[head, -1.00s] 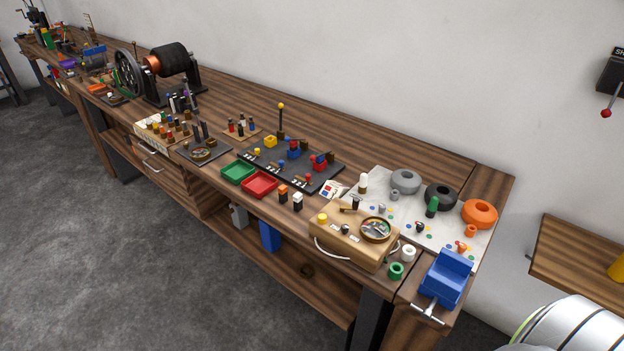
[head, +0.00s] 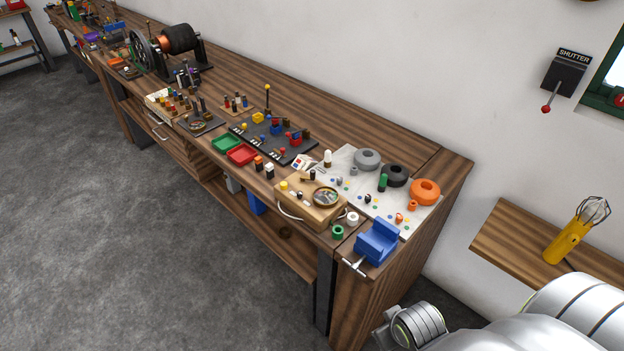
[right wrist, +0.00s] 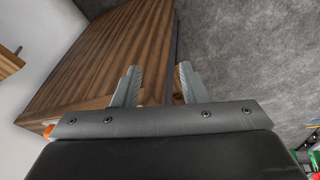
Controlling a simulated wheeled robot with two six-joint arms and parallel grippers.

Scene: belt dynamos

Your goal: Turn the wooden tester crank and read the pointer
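The wooden tester (head: 303,208) is a light wooden box at the near right part of the long workbench in the head view. A round dial (head: 326,197) is set in its top; the pointer is too small to read. A small dark part (head: 312,175) stands at its back edge; I cannot tell whether it is the crank. A yellow knob (head: 284,185) and a pale cable are on its left. My right gripper (right wrist: 158,88) is open and empty in the right wrist view, with a wooden surface and grey floor beyond its fingers. My left gripper is not in view.
A blue vise (head: 376,242) sits at the bench's near right end, with green and white rings beside the tester. Grey, black and orange (head: 425,192) rings lie on a pale mat behind. A wall shelf holds a yellow lamp (head: 568,240). The floor at left is clear.

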